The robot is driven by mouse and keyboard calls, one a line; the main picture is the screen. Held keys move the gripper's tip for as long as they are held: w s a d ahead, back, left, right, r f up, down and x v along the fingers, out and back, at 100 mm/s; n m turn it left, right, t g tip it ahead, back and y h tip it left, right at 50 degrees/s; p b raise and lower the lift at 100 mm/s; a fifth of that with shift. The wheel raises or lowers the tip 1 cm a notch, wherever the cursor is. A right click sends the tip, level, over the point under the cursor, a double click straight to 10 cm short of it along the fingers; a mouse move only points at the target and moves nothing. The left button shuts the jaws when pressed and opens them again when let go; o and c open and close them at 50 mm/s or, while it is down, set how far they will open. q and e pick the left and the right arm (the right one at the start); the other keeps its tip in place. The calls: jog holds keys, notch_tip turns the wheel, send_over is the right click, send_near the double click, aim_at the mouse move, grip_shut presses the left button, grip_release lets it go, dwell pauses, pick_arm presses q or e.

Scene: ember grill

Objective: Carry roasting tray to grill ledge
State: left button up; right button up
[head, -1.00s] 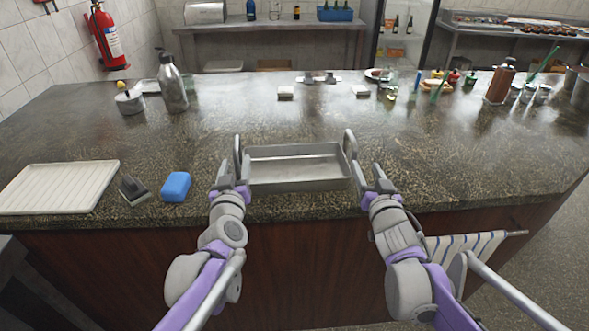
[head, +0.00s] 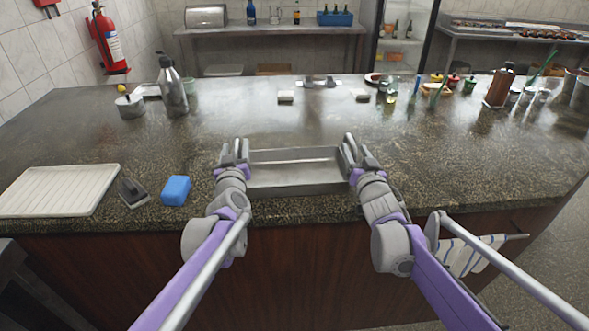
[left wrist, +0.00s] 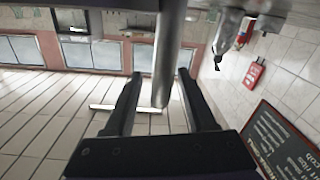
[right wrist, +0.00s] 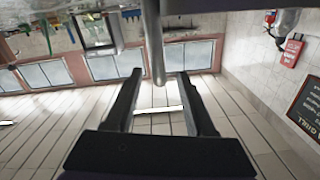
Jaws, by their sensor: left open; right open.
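The grey metal roasting tray (head: 297,170) lies on the dark stone counter near its front edge. It looks empty. Its upright end handles are partly hidden by my grippers in the head view. My left gripper (head: 233,152) is open at the tray's left end. In the left wrist view a metal handle bar (left wrist: 167,70) runs between the two open fingers. My right gripper (head: 360,156) is open at the tray's right end. In the right wrist view the other handle bar (right wrist: 155,50) reaches in between its open fingers. I cannot tell whether the fingers touch the bars. The grill ledge is not identifiable.
A blue sponge (head: 175,190), a dark scraper (head: 132,192) and a white ribbed board (head: 60,190) lie left of the tray. A steel bottle (head: 172,88) and small pot stand further back. A striped towel (head: 470,258) hangs at right front.

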pick_arm(q)
jog(key=shift+w+a, duration=0.2)
jog(key=shift+w, duration=1.15)
pick_arm(e)
jog(key=shift+w+a, duration=0.15)
jog(key=shift+w, duration=1.2)
pick_arm(q)
grip_shut()
pick_arm(e)
grip_shut()
pick_arm(q)
jog(key=shift+d, duration=0.1)
pick_arm(e)
jog(key=shift+a, duration=0.1)
